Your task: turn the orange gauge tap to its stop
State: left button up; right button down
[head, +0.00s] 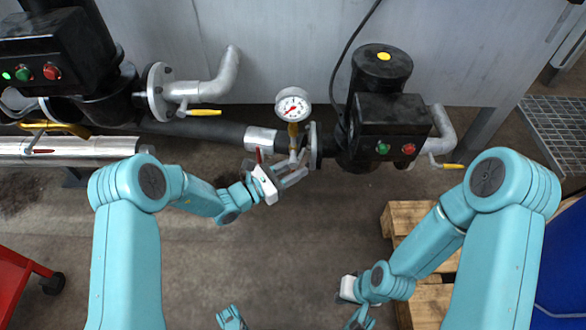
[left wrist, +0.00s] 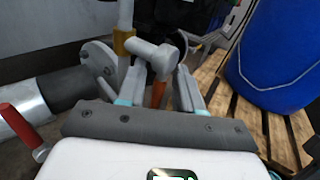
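The gauge tap shows in the left wrist view as a grey T-shaped body with an orange handle (left wrist: 158,95) below it. My left gripper (left wrist: 157,98) is open, with one finger on each side of the orange handle and small gaps between. In the head view my left gripper (head: 293,177) is just below the round white pressure gauge (head: 292,104) and its brass stem (head: 293,130); the orange handle is hidden there. My right gripper (head: 348,288) is low at the centre right, away from the pipes; its fingers cannot be made out.
A red-handled lever (head: 257,155) sits close to the left of my left gripper. A black pump with a motor box (head: 390,122) stands right of the gauge. A wooden pallet (head: 405,215) and a blue barrel (left wrist: 275,55) are to the right. The floor between is clear.

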pick_arm(q)
grip_shut()
pick_arm(e)
jog(key=shift+f, duration=0.1)
